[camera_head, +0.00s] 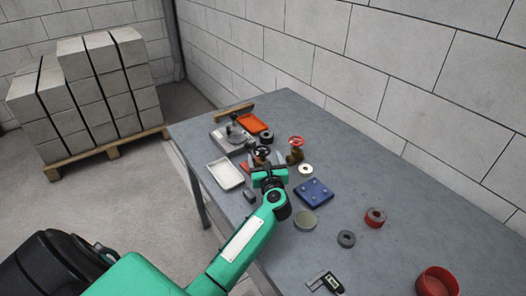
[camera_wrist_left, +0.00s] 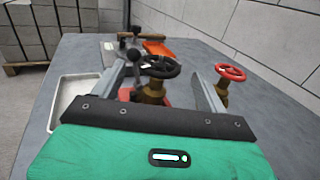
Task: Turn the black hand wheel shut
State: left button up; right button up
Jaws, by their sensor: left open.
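The black hand wheel (camera_wrist_left: 160,66) sits on a brass valve (camera_wrist_left: 154,92) in the left wrist view. It also shows in the head view (camera_head: 262,150), just beyond my left gripper (camera_head: 268,166). In the left wrist view my left gripper (camera_wrist_left: 165,75) is open, with one finger to the left of the black wheel and the other to the right. I cannot tell whether either finger touches the wheel. A red hand wheel (camera_wrist_left: 230,72) on a second brass valve stands to the right, outside the fingers. My right gripper is not in view.
A white tray (camera_head: 212,177) lies left of my gripper and a blue plate (camera_head: 326,195) right of it. An orange tray (camera_head: 251,122) lies behind. Rings and a red bowl (camera_head: 436,284) lie to the right. A block wall bounds the table (camera_head: 400,200).

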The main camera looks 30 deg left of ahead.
aim_at(263, 156)
pick_arm(q)
jog(key=shift+x, duration=1.65)
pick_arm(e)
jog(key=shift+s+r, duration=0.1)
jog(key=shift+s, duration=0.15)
pick_arm(q)
jog(key=shift+s, duration=0.1)
jog(key=c, duration=1)
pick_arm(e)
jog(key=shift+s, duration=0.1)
pick_arm(q)
jog(key=shift+h+p, duration=0.3)
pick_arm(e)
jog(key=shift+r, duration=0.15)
